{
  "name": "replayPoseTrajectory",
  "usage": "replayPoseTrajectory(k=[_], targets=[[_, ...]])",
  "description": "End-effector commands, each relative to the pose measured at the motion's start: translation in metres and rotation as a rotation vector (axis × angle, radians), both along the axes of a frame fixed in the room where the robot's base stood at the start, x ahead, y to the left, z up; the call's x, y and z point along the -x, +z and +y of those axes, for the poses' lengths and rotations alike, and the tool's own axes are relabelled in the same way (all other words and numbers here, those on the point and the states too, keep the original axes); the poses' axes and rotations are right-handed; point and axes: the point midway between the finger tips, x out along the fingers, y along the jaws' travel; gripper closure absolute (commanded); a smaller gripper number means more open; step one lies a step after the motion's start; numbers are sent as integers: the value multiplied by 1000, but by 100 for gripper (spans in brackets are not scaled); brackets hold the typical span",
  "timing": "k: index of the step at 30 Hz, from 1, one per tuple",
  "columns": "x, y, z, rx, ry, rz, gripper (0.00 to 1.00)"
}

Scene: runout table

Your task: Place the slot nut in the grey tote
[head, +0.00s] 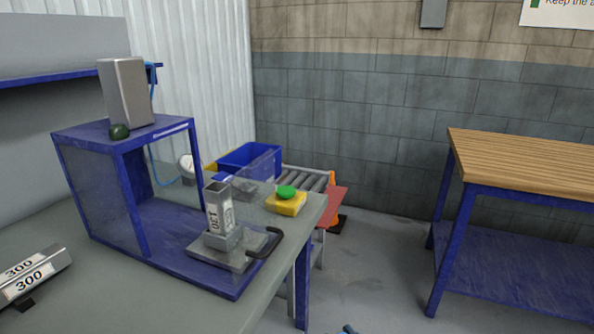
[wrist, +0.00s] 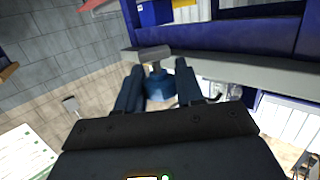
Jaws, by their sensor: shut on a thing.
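In the wrist view my gripper (wrist: 158,82) has its two dark blue fingers on either side of a small part, which I take to be the slot nut (wrist: 154,54). The part has a flat grey bar at its far end and a rounded blue body between the fingers. It is held in the air, clear of the bench edge beyond it. I cannot pick out a grey tote in either view.
In the head view a blue bin (head: 248,158) stands by a roller conveyor (head: 306,178). A blue frame (head: 125,200) and a grey fixture (head: 232,248) with a black handle stand on the grey bench (head: 180,315). A wood-topped bench (head: 525,160) is at right, with open floor between.

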Motion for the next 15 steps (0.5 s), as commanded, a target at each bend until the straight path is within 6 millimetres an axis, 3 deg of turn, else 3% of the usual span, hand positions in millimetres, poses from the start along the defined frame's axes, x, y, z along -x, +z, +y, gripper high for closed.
replayPoseTrajectory(k=[1, 6, 15], targets=[[2, -16, -16, 2, -48, 6, 93], [12, -52, -59, 0, -180, 3, 93], [39, -100, -115, 0, -353, 2, 93]])
